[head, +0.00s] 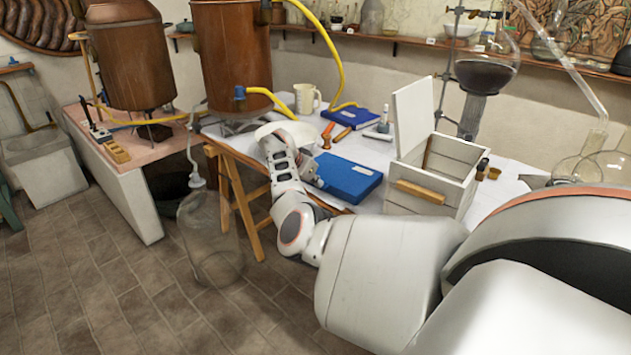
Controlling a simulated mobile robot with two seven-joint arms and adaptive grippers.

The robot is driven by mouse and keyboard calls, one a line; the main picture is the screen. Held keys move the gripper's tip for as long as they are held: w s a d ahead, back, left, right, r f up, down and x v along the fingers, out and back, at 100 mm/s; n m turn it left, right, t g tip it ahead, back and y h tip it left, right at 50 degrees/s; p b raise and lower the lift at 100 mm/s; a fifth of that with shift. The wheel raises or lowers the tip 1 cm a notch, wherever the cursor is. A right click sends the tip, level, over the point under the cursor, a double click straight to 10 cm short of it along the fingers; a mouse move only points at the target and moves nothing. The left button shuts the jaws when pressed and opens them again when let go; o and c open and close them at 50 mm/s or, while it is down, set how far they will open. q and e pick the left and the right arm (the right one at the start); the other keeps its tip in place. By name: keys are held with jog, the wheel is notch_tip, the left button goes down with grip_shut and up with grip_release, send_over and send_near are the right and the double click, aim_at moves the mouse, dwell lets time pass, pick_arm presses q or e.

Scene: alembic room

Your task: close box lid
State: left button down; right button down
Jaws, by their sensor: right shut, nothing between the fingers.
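A white wooden box (456,183) stands on the table to the right of centre. Its lid (413,116) stands up, open, along the box's left side, and the top is uncovered. A light wooden handle (420,192) is on the front wall. My right arm reaches in from the lower right, in front of the box. My right gripper (315,179) is small and partly hidden by my own arm. It is shut and empty near the blue case, left of the box and apart from the lid. My left gripper is out of view.
A blue case (346,180) lies left of the box, with orange-handled tools (327,134) and a mug (306,98) behind. A flask of dark liquid (486,72) stands behind. Copper vessels (230,55) are at left.

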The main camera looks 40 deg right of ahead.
jog(key=shift+s+a+f, duration=0.1)
jog(key=shift+a+f, duration=0.1)
jog(key=shift+f, duration=0.4)
notch_tip(320, 180, up, 11)
dwell(0.4)
jog(key=shift+d+f, duration=0.1)
